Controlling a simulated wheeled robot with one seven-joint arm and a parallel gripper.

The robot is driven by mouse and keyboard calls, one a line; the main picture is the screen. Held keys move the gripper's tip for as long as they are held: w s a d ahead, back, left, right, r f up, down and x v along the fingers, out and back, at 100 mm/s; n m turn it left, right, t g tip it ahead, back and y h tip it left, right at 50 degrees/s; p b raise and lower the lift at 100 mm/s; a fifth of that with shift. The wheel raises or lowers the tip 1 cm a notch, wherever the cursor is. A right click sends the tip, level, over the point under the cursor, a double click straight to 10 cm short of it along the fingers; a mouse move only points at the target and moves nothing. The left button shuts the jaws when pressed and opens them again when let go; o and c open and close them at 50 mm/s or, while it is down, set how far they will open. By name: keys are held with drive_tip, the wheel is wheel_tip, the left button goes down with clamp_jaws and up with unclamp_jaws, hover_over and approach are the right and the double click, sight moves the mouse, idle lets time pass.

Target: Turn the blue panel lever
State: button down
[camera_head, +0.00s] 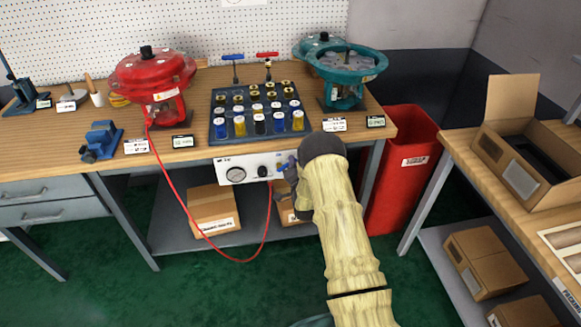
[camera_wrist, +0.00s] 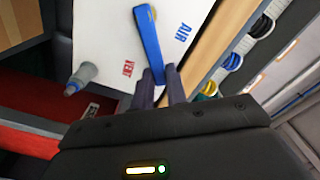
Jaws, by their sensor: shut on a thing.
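The blue panel lever (camera_wrist: 150,42) sits on a white panel face (camera_wrist: 105,35) in the wrist view, printed with a blue AIR label and a red VENT label. Its upper end is at the round pivot. Its lower end lies between the two fingertips of my gripper (camera_wrist: 160,78), which is shut on it. In the head view, my gripper (camera_head: 291,178) is at the right end of the white panel (camera_head: 250,168) under the bench edge, and only a bit of the blue lever (camera_head: 283,167) shows beside it. My arm hides the panel's right end.
A red hose (camera_head: 178,196) loops below the bench (camera_head: 190,155). A red bin (camera_head: 404,160) stands to the right. A grey fitting (camera_wrist: 80,77) is beside VENT.

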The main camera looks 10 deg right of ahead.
drive_tip(key=shift+s+d+f+m+b, duration=0.1)
drive_tip(key=shift+d+f+m+b, duration=0.1)
drive_tip(key=shift+f+m+b, duration=0.85)
drive_tip(key=shift+w+d+f+m+b, duration=0.1)
drive_tip(key=shift+d+f+m+b, duration=0.2)
drive_tip(key=shift+m+b, duration=0.85)
drive_tip(key=shift+s+d+f+m+b, duration=0.15)
drive_tip(key=shift+f+m+b, duration=0.45)
drive_tip(key=shift+m, duration=1)
drive_tip(key=shift+f, duration=0.1)
drive_tip(key=c, duration=1.4)
unclamp_jaws()
drive_tip(key=s+a, duration=0.1)
drive_tip(key=s, duration=1.6)
drive_tip(key=shift+s+p, duration=0.15)
drive_tip(key=shift+p, duration=0.15)
